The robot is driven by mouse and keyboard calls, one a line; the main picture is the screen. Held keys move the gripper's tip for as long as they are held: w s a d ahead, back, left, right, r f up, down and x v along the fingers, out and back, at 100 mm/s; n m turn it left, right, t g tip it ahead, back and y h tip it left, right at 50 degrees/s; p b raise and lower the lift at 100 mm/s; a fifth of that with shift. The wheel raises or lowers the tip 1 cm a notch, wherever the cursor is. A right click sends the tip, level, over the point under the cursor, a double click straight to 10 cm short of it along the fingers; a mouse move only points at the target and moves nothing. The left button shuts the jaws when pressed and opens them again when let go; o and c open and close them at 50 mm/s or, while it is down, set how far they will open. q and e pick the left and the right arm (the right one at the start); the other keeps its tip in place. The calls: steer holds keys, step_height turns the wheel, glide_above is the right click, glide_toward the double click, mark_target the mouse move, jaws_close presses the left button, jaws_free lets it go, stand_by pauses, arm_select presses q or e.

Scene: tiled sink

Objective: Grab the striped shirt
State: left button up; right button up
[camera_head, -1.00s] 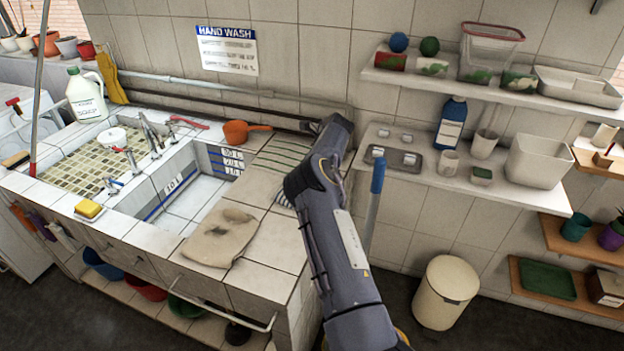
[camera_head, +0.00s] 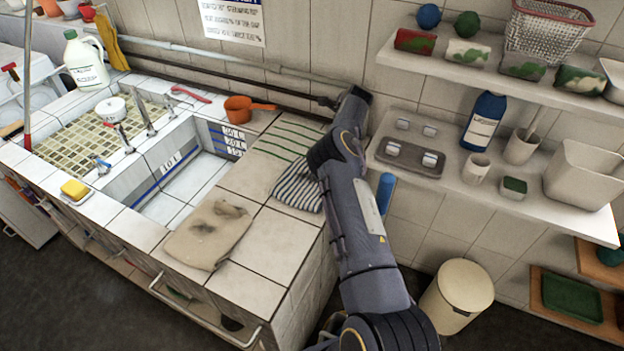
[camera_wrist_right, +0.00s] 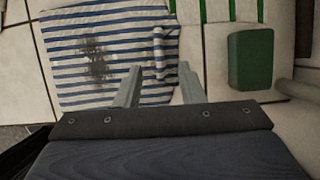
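The striped shirt (camera_head: 298,187), white with dark blue stripes, lies on the tiled counter beside the sink, partly hidden by my right arm in the head view. In the right wrist view the shirt (camera_wrist_right: 75,62) lies flat with a dark stain, and a raised fold stands near its right edge. My right gripper (camera_wrist_right: 160,70) is open at this right edge, its two fingers apart near the fold. I cannot tell whether they touch the cloth. In the head view my right fingers are hidden or not distinct. My left gripper is not in view.
A stained beige cloth (camera_head: 209,233) lies at the counter front. A green-striped cloth (camera_head: 287,139) lies behind the shirt. A green block (camera_wrist_right: 250,58) is right of the gripper in the wrist view. The tiled sink (camera_head: 170,180) is left; loaded shelves (camera_head: 455,165) are right.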

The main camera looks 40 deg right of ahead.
steer(key=b+x, duration=0.3)
steer(key=x, duration=0.2)
steer(key=shift+s, duration=0.2)
jaws_close()
